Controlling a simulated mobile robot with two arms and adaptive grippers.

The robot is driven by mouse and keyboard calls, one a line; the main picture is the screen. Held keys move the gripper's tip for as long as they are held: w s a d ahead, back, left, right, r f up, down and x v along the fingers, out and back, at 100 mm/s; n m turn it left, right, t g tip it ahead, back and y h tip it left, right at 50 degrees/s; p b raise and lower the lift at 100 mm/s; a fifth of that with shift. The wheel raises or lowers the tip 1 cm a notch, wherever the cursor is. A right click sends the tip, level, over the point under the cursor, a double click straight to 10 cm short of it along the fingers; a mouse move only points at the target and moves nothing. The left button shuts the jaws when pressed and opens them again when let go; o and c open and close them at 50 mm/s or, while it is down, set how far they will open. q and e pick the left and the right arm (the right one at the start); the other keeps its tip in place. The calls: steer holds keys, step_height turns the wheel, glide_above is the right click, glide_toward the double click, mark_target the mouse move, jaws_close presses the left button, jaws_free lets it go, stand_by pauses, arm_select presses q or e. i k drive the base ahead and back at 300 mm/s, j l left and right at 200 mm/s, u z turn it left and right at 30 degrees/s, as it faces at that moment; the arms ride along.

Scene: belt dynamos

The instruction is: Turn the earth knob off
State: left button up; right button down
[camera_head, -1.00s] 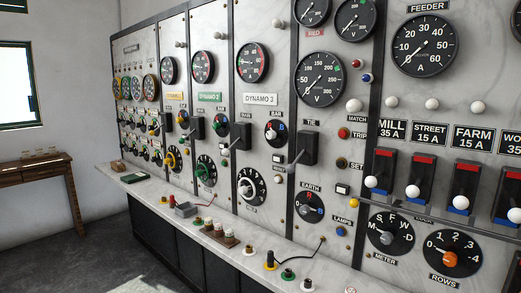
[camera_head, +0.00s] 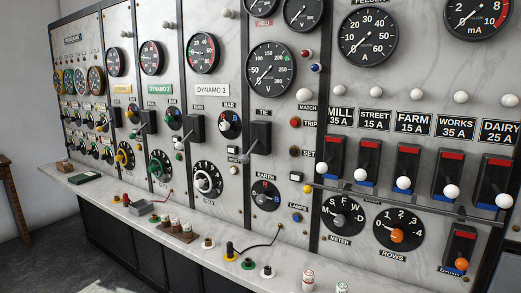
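The earth knob (camera_head: 264,195) sits on the marble switchboard, under a small EARTH label. It is a black round dial with a grey knob in its middle, a red R at the top and a blue B at the right. The knob is too small to tell for certain where its pointer stands. Neither of my grippers shows.
A marble ledge (camera_head: 121,212) runs along the board below the dials, with plugs and a black lead (camera_head: 260,245) on it. A black lever switch (camera_head: 260,137) stands out above the earth knob. Feeder switches (camera_head: 367,160) with white ball ends project to the right.

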mark_target(262, 199)
steer(key=i+j, duration=0.15)
steer(key=j, duration=0.15)
steer(key=i+j, duration=0.1)
steer(key=j, duration=0.25)
steer(key=i+j, duration=0.15)
steer(key=j, duration=0.15)
steer(key=i+j, duration=0.1)
steer(key=j, duration=0.25)
steer(key=i+j, duration=0.15)
steer(key=j, duration=0.15)
